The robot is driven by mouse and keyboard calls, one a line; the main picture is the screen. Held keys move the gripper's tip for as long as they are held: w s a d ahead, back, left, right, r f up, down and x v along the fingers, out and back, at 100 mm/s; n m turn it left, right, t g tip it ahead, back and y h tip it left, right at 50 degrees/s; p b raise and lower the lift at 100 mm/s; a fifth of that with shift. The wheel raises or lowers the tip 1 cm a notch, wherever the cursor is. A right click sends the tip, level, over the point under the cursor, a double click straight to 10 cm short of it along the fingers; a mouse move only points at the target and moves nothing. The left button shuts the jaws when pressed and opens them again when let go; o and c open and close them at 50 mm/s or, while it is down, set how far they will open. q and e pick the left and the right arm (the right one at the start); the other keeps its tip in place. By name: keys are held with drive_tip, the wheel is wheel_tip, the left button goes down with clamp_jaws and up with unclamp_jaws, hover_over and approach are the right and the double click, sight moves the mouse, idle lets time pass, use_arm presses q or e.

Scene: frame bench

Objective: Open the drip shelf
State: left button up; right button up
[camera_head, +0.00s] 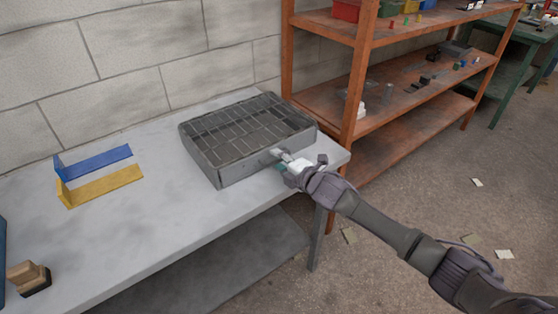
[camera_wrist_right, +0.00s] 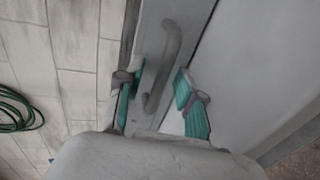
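The drip shelf appears to be the grey metal box with a slatted grid top (camera_head: 240,122), standing on the bench near its right end in the head view. A small bar handle (camera_head: 278,152) sits on its front face. My right gripper (camera_head: 288,161) is at this handle. In the right wrist view, its teal fingers (camera_wrist_right: 160,76) are apart, with the curved grey handle (camera_wrist_right: 168,50) between them and a visible gap on each side. The shelf looks shut against the box, though the gripper hides part of the front. My left gripper is not in view.
The grey bench (camera_head: 150,225) bears a blue bracket (camera_head: 95,160), a yellow bracket (camera_head: 103,185) and a brown-handled block (camera_head: 28,277). An orange shelving rack (camera_head: 357,70) stands close behind the bench's right end.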

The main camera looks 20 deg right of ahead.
clamp_jaws()
idle(0.4)
